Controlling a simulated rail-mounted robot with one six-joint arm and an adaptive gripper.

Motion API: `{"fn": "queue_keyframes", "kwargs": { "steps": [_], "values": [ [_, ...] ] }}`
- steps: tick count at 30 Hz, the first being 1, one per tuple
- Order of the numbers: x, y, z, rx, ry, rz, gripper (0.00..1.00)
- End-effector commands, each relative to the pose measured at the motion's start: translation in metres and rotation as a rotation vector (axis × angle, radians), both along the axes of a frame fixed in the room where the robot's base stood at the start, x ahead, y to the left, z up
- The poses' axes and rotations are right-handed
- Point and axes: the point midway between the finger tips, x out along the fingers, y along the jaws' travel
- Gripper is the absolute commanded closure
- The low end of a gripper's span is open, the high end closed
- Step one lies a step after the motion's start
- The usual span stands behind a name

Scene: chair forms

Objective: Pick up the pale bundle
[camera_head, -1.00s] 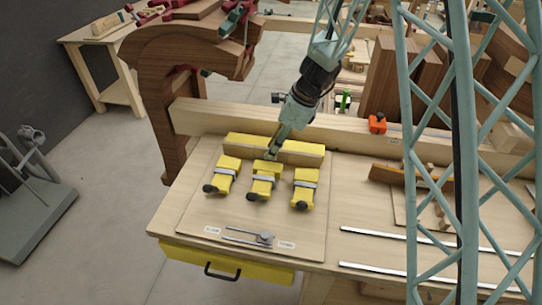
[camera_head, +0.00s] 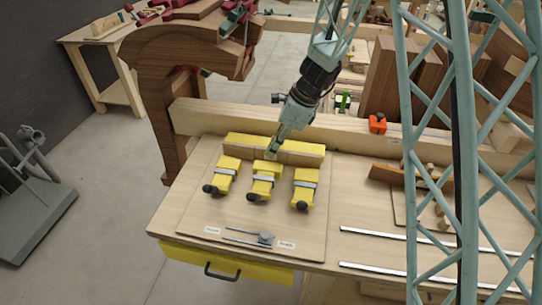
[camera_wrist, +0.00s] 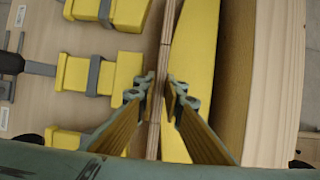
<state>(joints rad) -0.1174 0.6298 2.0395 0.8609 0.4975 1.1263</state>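The pale bundle is a long, thin, light-brown wooden strip stack (camera_head: 302,158), standing along the front of a yellow block at the back of the board. In the wrist view the bundle (camera_wrist: 166,32) runs from top to bottom between my two fingers. My gripper (camera_head: 270,154) points down at the bundle's middle. In the wrist view my gripper (camera_wrist: 161,92) has one fingertip on each side of the bundle, very close to its faces. Whether both fingertips touch it is not clear. The part of the bundle behind my fingers is hidden in the head view.
Several yellow clamps with grey bands (camera_head: 305,188) stand just in front of the bundle. The yellow block (camera_head: 240,139) and a long wooden beam (camera_head: 215,120) lie behind it. A grey caliper-like tool (camera_head: 264,238) lies near the board's front. An orange item (camera_head: 377,124) sits on the beam.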

Motion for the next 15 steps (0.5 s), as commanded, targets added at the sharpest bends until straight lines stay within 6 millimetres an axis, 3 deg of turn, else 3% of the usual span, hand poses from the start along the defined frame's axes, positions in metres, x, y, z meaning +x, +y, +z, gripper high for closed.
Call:
{"fn": "queue_keyframes", "kwargs": {
  "steps": [15],
  "values": [
    [0.0004,0.0001,0.0074,0.001,-0.001,0.001,1.00]
  ]
}}
